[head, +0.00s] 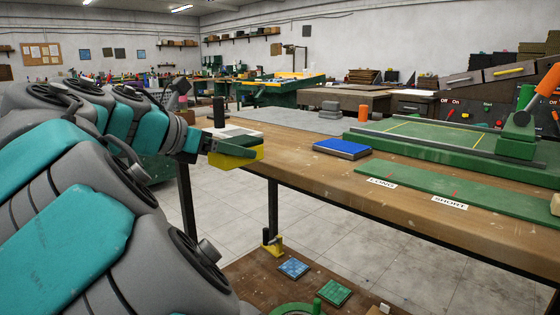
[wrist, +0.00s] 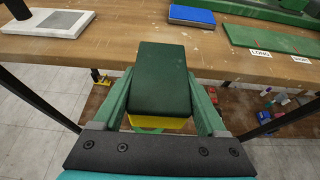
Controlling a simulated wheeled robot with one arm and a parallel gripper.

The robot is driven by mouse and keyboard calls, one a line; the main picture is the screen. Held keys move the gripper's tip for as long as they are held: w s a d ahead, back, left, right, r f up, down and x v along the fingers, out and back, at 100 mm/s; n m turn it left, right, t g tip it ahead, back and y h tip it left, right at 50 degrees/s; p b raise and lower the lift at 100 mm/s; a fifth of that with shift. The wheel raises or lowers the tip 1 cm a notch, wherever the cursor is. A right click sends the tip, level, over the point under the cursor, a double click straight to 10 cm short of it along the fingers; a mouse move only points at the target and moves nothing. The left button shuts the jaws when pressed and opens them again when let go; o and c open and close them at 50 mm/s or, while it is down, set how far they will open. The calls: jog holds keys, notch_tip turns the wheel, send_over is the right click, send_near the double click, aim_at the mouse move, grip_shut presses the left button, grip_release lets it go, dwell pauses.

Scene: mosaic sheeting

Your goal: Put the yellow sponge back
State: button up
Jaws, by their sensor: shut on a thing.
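The yellow sponge (head: 240,158) has a dark green pad on top, seen from above in the wrist view (wrist: 160,80). My gripper (head: 236,147) is shut on it, with one green finger on each side in the wrist view (wrist: 160,88). The sponge is held off the floor at the near edge of the workbench (head: 300,174). In the wrist view the bench lies beyond it. I cannot tell in the head view whether the sponge touches the bench edge.
A green strip (head: 440,186) has LONG and SHORT labels. A lower shelf holds tiles (head: 294,268).

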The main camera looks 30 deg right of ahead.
jog(key=s+r, duration=0.2)
jog(key=s, duration=0.1)
jog(key=shift+d+r, duration=0.25)
jog(key=shift+r, duration=0.15)
send_over(277, 156)
jog(key=shift+s+a+f, duration=0.1)
jog(key=shift+a+f, duration=0.15)
jog(key=shift+f, duration=0.3)
jog(key=shift+w+d+f+b, duration=0.15)
jog(key=shift+f+b, duration=0.15)
jog(key=shift+f, duration=0.6)
jog(key=shift+w+d+f+b, duration=0.15)
jog(key=shift+f+b, duration=0.1)
jog(key=shift+f, duration=0.65)
jog(key=shift+s, duration=0.1)
jog(key=o, duration=1.3)
jog(key=shift+f, duration=0.15)
